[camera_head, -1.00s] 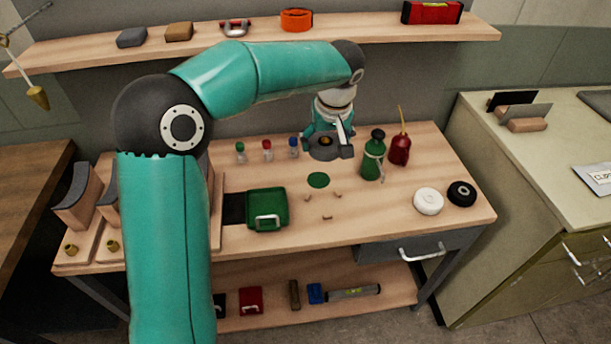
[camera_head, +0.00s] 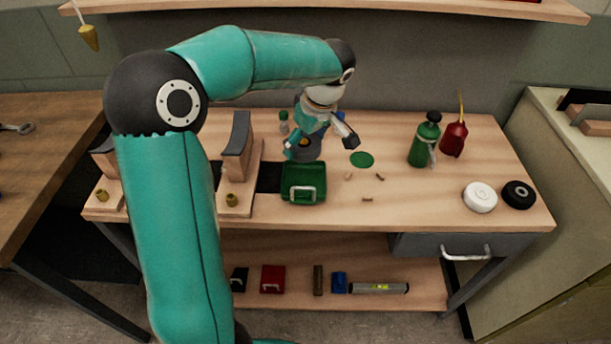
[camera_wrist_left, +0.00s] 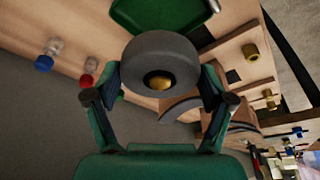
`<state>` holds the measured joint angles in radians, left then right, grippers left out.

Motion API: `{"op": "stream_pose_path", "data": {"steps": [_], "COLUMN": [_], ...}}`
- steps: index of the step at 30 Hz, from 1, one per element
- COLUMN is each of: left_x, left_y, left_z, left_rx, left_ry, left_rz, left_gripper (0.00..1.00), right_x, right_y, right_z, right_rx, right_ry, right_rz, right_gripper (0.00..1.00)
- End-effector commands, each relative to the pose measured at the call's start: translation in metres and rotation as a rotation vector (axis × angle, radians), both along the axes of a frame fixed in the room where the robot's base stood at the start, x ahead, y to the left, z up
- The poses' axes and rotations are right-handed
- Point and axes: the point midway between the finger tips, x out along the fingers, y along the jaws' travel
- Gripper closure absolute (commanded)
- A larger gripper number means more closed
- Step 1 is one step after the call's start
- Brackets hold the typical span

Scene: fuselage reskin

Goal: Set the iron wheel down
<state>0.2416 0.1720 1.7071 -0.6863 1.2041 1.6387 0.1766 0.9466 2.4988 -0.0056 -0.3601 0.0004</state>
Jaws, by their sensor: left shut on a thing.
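The iron wheel is a thick dark grey ring with a brass-coloured centre. It shows in the wrist view (camera_wrist_left: 178,50) and, partly covered by the gripper, in the head view (camera_head: 304,154). My left gripper (camera_head: 320,141) is shut on the wheel, its fingers on either side of the rim, as the wrist view (camera_wrist_left: 161,75) shows. The wheel is over the workbench (camera_head: 410,205), just behind the green tray (camera_head: 303,200). I cannot tell its exact height above the top. My right gripper is not in view.
A green disc (camera_head: 361,159) and small pegs lie right of the tray. A green bottle (camera_head: 424,142), a red oil can (camera_head: 453,138), a white wheel (camera_head: 480,197) and a black wheel (camera_head: 519,194) stand further right. Wooden cradles (camera_head: 237,165) stand left. Small vials (camera_head: 284,123) stand behind.

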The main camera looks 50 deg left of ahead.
Motion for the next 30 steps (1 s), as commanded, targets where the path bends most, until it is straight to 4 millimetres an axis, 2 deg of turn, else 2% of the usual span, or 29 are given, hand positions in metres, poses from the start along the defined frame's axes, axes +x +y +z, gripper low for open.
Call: {"op": "stream_pose_path", "data": {"steps": [3,9,14,23,30], "left_x": [-0.001,0.000,0.001,0.000,0.001], "left_y": [0.000,0.000,0.001,0.000,0.000], "left_z": [-0.029,-0.058,-0.066,-0.102,-0.105], "left_rx": [0.000,0.001,0.002,0.000,0.001], "left_ry": [0.003,0.000,-0.003,-0.001,-0.003], "left_rz": [0.000,-0.001,-0.001,-0.001,-0.002], "left_gripper": [0.85,0.85,0.85,0.85,0.85], "right_x": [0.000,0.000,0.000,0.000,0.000], "right_y": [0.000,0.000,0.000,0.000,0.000], "right_z": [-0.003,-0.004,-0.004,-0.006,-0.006], "right_rx": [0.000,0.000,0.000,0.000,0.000], "right_ry": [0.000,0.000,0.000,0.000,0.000], "right_rz": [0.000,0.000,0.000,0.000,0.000], "right_gripper": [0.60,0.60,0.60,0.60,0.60]}}
